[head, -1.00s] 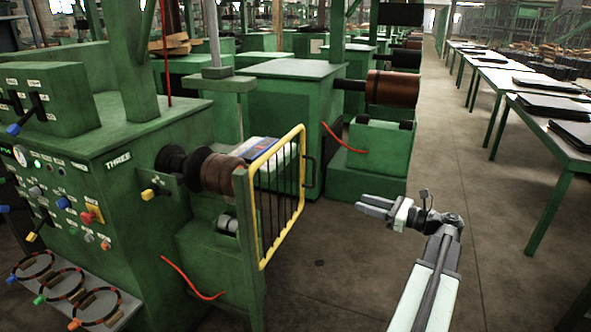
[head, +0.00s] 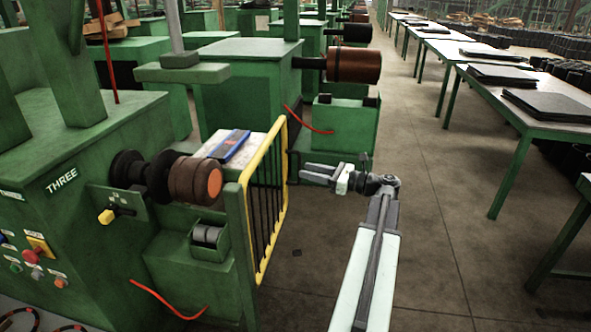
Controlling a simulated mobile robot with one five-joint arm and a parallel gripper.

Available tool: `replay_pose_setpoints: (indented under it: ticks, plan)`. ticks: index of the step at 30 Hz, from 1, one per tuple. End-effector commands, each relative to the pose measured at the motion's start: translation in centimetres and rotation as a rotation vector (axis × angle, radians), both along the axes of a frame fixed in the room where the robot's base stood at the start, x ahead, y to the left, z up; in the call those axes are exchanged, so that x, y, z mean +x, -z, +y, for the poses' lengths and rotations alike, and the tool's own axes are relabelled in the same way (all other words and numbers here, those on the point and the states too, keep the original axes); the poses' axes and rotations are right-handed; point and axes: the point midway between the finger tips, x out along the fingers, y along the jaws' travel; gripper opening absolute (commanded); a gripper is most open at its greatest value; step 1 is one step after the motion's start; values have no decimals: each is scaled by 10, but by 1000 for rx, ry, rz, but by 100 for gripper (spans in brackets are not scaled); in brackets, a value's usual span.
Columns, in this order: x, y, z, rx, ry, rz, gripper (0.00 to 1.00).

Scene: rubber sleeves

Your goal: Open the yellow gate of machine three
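The yellow gate (head: 282,200), a yellow frame with dark upright bars, stands upright at the right side of machine three (head: 100,150). Its near edge meets a green post (head: 240,255). Machine three carries the label "THREE" (head: 62,180). My gripper (head: 302,172) is just right of the gate's far edge, its two fingers pointing left with a small gap between them. The gate's dark handle (head: 293,163) is right at the fingertips. I cannot tell whether the fingers touch it or reach around it.
A brown roller (head: 190,178) with an orange end sticks out of machine three behind the gate. Another green machine (head: 345,125) stands beyond. Tables with black sheets (head: 525,125) line the right. The floor between (head: 440,240) is clear.

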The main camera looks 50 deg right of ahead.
Motion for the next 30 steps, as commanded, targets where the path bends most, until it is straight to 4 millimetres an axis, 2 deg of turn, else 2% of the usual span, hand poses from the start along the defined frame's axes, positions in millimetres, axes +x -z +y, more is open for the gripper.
replay_pose_setpoints:
  ticks: [3,6,16,17,20,30]
  plan:
    - [21,0,8,0,-3,0,34]
    - [32,0,12,0,-2,0,34]
    - [38,0,15,0,0,0,34]
    - [38,0,15,0,-1,0,29]
    - [38,0,15,0,-1,0,1]
    - [38,0,16,0,-2,0,0]
